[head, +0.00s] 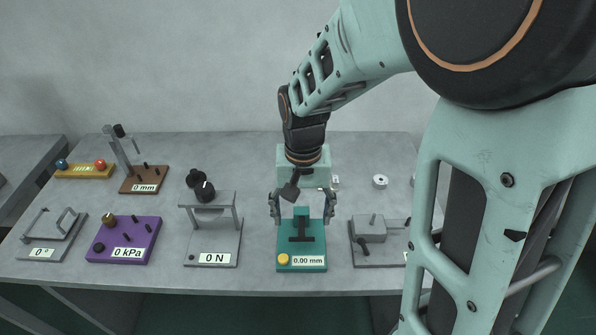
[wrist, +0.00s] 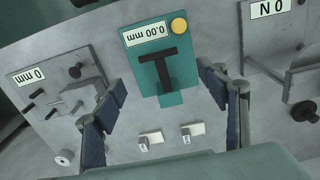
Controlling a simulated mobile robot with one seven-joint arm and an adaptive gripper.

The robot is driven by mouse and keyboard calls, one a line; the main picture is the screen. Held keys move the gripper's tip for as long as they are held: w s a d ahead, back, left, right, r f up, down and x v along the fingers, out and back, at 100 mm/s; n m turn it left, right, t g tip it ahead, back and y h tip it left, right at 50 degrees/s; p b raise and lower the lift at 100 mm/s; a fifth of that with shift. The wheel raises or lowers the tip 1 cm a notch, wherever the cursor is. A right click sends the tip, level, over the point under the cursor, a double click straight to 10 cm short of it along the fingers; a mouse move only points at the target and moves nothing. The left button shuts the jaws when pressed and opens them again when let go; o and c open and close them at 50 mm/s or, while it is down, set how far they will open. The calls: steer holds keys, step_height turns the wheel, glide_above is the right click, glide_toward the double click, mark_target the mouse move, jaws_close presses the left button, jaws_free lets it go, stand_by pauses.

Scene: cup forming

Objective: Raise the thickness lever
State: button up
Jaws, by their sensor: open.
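The teal thickness unit (head: 316,236) stands at the front middle of the bench, with a 0.00 mm display (head: 308,261) and a yellow knob (head: 284,259). A black T-shaped part (head: 302,231), which looks like the lever, is on its top face. The unit also shows upside down in the wrist view (wrist: 176,96), with the T-shaped part (wrist: 155,68) in the middle. My gripper (head: 303,207) is open and empty above the unit, its fingers spread to either side. In the wrist view my gripper (wrist: 158,78) straddles the unit's near end, with a gap to the T-shaped part.
A grey 0 N press (head: 211,242) stands to the left and a grey vise-like unit (head: 378,243) to the right. Purple 0 kPa (head: 125,240), brown 0 mm (head: 143,180) and yellow (head: 84,171) units lie farther left. Small white pieces (wrist: 194,129) lie behind the teal unit.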

mark_target(302, 234)
step_height(302, 234, down, 5)
steer(key=shift+f, duration=0.1)
stand_by(0.3)
